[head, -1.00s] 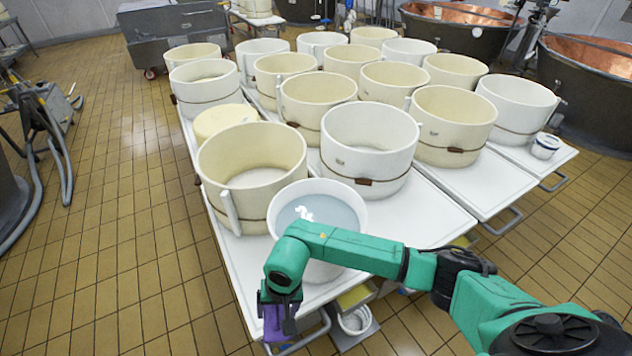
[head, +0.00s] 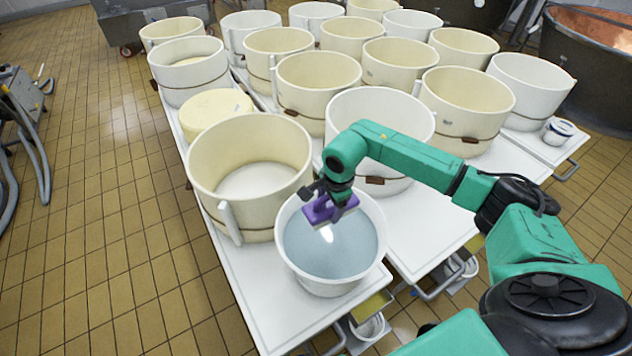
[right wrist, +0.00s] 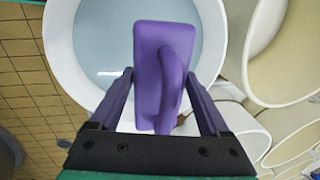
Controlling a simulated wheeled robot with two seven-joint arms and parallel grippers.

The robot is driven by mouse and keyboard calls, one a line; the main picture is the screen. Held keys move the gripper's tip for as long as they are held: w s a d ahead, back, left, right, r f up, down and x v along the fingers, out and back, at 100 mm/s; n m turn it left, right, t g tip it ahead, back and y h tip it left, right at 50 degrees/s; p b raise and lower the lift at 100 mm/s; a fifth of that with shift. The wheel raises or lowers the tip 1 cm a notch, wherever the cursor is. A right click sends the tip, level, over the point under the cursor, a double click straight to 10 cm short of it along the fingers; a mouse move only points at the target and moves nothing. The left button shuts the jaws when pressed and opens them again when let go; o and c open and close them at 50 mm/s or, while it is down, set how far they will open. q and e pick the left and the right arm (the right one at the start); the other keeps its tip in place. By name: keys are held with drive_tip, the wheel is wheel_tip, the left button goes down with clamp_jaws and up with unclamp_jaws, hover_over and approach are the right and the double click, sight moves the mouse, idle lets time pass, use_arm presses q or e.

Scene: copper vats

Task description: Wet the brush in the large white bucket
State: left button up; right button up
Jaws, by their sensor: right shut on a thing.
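The large white bucket (head: 300,270) stands on the near end of a white table and holds greyish-blue water (head: 335,252). My right gripper (head: 330,203) is over the bucket, shut on the purple brush (head: 322,210). The brush is above the water; in the head view its pale underside faces down, and I cannot tell whether it touches the surface. In the right wrist view the brush (right wrist: 165,70) lies between the two fingers (right wrist: 158,98), with the bucket's rim (right wrist: 62,62) and water behind it. My left gripper is not in view.
Several cream and white cheese moulds crowd the tables; a cream one (head: 250,165) stands left of the bucket and a white one (head: 395,105) behind it. A yellowish cheese (head: 212,108) sits further back. Open tiled floor (head: 110,230) lies to the left.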

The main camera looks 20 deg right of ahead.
drive_tip(key=shift+w+d+f, duration=0.1)
drive_tip(key=shift+w+f, duration=0.1)
drive_tip(key=shift+w, duration=0.35)
drive_tip(key=shift+s, duration=0.2)
drive_tip(key=s+b, duration=0.1)
drive_tip(key=s+f+b, duration=0.1)
drive_tip(key=shift+s+f, duration=0.3)
drive_tip(key=f, duration=0.1)
drive_tip(key=w+f+b, duration=0.1)
drive_tip(key=shift+f, duration=0.35)
use_arm(q)
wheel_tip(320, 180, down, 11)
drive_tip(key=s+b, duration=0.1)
drive_tip(key=b, duration=0.7)
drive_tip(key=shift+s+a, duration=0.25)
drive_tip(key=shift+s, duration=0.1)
use_arm(e)
wheel_tip(320, 180, down, 10)
drive_tip(key=shift+f, duration=0.1)
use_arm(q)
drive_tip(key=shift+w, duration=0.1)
